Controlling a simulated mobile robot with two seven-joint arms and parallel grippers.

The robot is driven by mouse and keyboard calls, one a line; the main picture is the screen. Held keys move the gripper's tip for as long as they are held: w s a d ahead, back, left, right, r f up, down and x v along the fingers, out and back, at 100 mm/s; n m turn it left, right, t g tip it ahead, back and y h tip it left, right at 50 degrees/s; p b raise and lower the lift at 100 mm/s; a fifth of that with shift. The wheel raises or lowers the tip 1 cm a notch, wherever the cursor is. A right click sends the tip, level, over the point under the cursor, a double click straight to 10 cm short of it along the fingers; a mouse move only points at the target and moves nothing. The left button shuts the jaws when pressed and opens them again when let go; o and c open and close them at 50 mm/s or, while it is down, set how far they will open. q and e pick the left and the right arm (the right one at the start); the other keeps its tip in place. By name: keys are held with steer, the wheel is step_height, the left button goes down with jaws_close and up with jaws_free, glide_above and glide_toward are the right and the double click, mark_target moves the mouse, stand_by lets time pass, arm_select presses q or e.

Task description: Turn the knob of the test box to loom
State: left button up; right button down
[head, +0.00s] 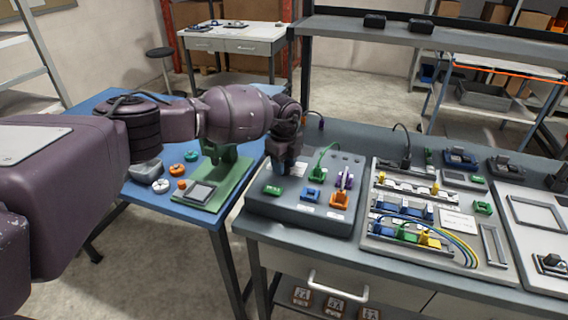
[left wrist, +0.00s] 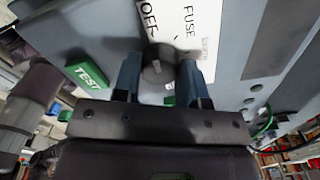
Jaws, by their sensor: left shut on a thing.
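The test box (head: 312,212) is a dark grey sloped box on the grey bench, with green, blue and orange parts on its top. My left gripper (head: 283,170) reaches down to the box's rear left part and hides the knob in the head view. In the left wrist view the dark round knob (left wrist: 157,62) sits between the fingers of my left gripper (left wrist: 159,72), which is shut on it. A white label (left wrist: 185,30) beside the knob reads OFF and FUSE; a third, smaller word is too blurred to read. I cannot tell where the knob points. My right gripper is not in view.
A green TEST button (left wrist: 87,75) lies left of the knob. An orange connector (head: 339,200) and a green cable plug (head: 316,173) stand on the box. A wiring board (head: 440,250) lies to the right. A blue table (head: 190,212) with a green fixture (head: 212,185) stands left.

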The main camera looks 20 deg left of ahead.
arm_select(q)
steer(key=m, duration=0.6)
steer(key=shift+b, duration=0.4)
steer(key=m+b, duration=0.1)
steer(key=m, duration=0.5)
steer(key=shift+m, duration=0.3)
steer(key=m+b, duration=0.2)
steer(key=m, duration=0.3)
steer(key=m+b, duration=0.1)
steer(key=m, duration=0.5)
steer(key=shift+b, duration=0.4)
steer(key=shift+m, duration=0.8)
steer(key=shift+m+b, duration=0.35)
steer(key=shift+m, duration=0.15)
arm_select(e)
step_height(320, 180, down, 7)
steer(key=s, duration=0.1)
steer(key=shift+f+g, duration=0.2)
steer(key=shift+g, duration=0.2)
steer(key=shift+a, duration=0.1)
arm_select(q)
steer(key=shift+r, duration=0.1)
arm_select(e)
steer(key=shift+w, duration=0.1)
